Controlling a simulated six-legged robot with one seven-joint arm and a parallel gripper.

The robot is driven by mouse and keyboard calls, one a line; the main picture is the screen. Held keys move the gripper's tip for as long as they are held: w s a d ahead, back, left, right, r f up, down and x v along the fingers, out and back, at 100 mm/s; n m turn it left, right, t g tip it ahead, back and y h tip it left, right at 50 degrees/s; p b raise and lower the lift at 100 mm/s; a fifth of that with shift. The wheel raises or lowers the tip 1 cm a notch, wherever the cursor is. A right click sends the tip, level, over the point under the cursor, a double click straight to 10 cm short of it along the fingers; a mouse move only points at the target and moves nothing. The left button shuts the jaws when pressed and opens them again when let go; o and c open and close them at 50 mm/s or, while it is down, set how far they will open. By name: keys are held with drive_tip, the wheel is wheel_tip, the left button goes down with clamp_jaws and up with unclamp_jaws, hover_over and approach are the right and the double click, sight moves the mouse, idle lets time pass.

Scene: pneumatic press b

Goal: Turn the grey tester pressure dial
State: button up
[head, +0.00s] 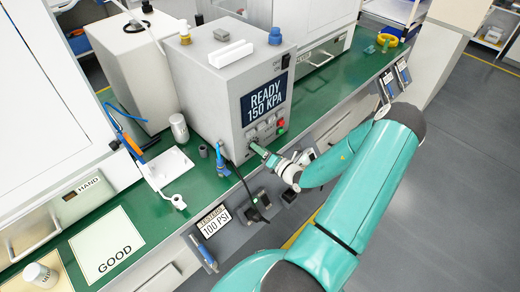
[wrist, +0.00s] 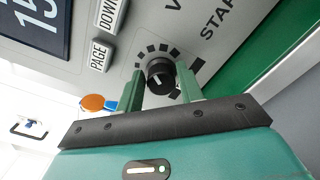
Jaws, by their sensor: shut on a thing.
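The grey tester (head: 225,85) is a box-shaped machine on the green bench, with a display (head: 264,98) reading "READY 150 KPA". Its pressure dial (wrist: 160,75) is a dark round knob with a white pointer line, ringed by dark scale marks on the front panel. My gripper (wrist: 159,88) has its two green fingers on either side of the dial and is shut on it. In the head view my gripper (head: 262,152) reaches the lower front of the tester and hides the dial there.
Page buttons (wrist: 103,54) sit beside the dial. A red button (head: 281,122) is close to my gripper on the panel. A sign (head: 213,221) reading "100 PSI" is on the bench front. A blue-topped fitting (head: 221,160) and a white tray (head: 165,168) are to the left.

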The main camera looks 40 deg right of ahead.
drive_tip(key=shift+m, duration=0.9)
drive_tip(key=o, duration=1)
drive_tip(key=s, duration=1.4)
drive_tip(key=shift+d, duration=0.25)
